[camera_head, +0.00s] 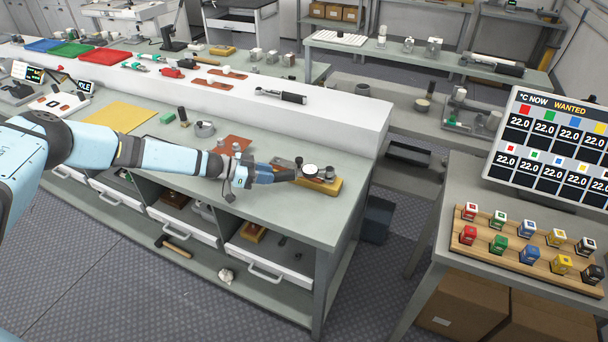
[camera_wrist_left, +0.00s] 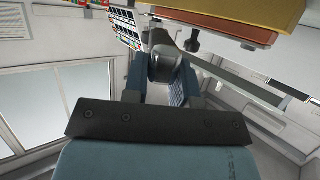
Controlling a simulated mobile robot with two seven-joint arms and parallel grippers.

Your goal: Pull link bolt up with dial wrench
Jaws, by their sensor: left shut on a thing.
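My left gripper (camera_head: 282,175) reaches in from the left over the bench. It is shut on the dark handle of the dial wrench; this handle (camera_wrist_left: 164,62) also shows between the fingers in the left wrist view. The wrench's round white-faced dial (camera_head: 310,170) sits over a yellow block (camera_head: 325,188) near the bench's right end. The block shows at the top of the left wrist view (camera_wrist_left: 245,14), with a copper-coloured plate (camera_wrist_left: 225,34) along it. Small metal posts stand around the dial. I cannot tell which is the link bolt. My right gripper is not in view.
A raised white shelf (camera_head: 345,115) runs behind the bench and carries a black-handled tool (camera_head: 293,97). A reddish plate (camera_head: 238,143), a grey ring (camera_head: 205,129) and a yellow mat (camera_head: 120,117) lie left of the block. The bench's front edge is close to the arm.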

